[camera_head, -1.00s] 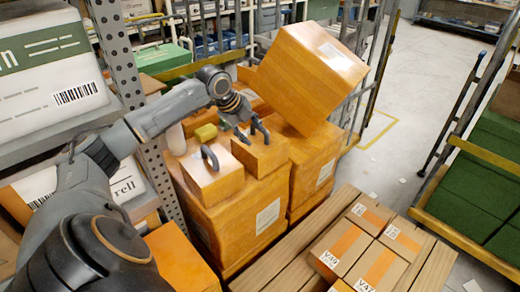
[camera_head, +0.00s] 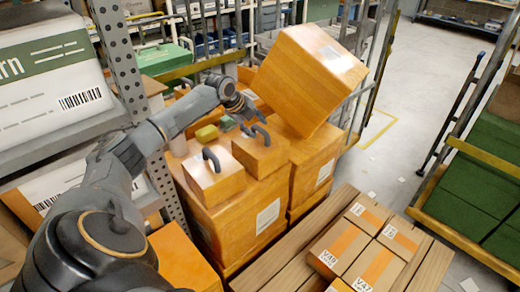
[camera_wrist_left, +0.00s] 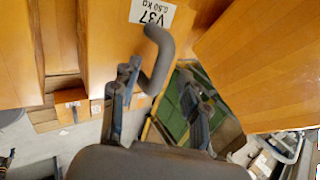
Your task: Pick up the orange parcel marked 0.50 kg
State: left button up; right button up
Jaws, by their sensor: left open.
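The orange parcel marked 0.50 kg, with the label V37, shows in the left wrist view (camera_wrist_left: 105,50) with its grey loop handle (camera_wrist_left: 157,55). In the head view, an orange handled parcel (camera_head: 258,156) sits on a stack of larger orange boxes, under my left gripper (camera_head: 248,112). It appears to be the same parcel, but its label cannot be read there. My left gripper is open, and its fingers (camera_wrist_left: 158,105) are spread near the handle in the wrist view. The handle's end lies close to the left finger; contact cannot be told. My right gripper is not in view.
Another orange handled parcel (camera_head: 213,180) stands just left. A large tilted orange box (camera_head: 312,78) rises behind right. Small yellow (camera_head: 206,133) and green (camera_head: 227,123) pieces lie behind the parcels. A perforated rack post (camera_head: 120,60) stands left. Taped boxes (camera_head: 340,245) lie front right.

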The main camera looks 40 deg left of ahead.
aim_at(258, 128)
pick_arm(q)
jog(key=shift+x, duration=1.6)
grip_shut()
jog(key=shift+r, duration=0.1)
